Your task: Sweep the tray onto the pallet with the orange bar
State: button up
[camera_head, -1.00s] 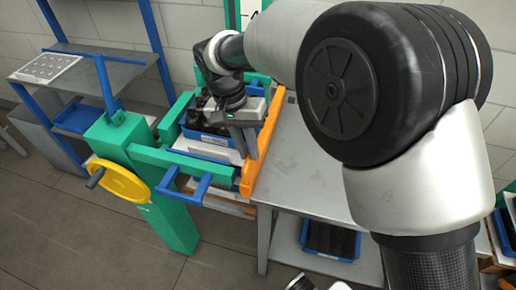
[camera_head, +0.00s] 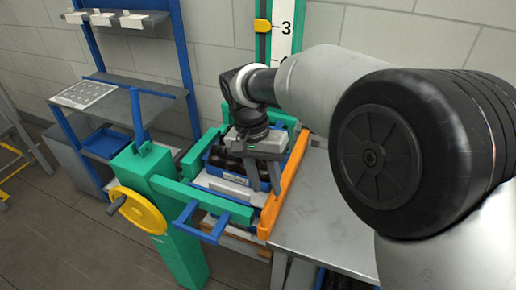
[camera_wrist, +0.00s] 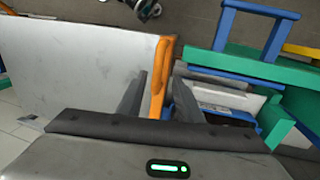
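The blue tray (camera_head: 217,166) holds dark bottles and sits inside the green frame (camera_head: 218,205). The orange bar (camera_head: 288,187) runs along the frame's right side, beside the grey table. My gripper (camera_head: 262,190) reaches down over the tray's right part, close to the bar. Its two fingers are apart. In the wrist view the orange bar (camera_wrist: 161,72) shows between the fingers of my gripper (camera_wrist: 160,80), and part of the tray (camera_wrist: 185,105) shows at right. Whether the fingers touch the bar is unclear. My gripper hides part of the tray. I cannot clearly make out the pallet.
The grey tabletop (camera_head: 325,222) right of the bar is largely bare, partly hidden by my arm. A yellow handwheel (camera_head: 138,211) and a blue handle (camera_head: 200,224) stick out at the frame's front. A blue-posted shelf (camera_head: 140,85) stands at left.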

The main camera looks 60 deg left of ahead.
notch_tip(320, 180, up, 14)
jog(key=s+a+p, duration=0.1)
jog(key=a, duration=0.1)
jog(key=shift+s+a+r, duration=0.2)
jog(key=shift+s+r, duration=0.05)
jog(key=shift+s, duration=0.1)
jog(key=shift+w, duration=0.1)
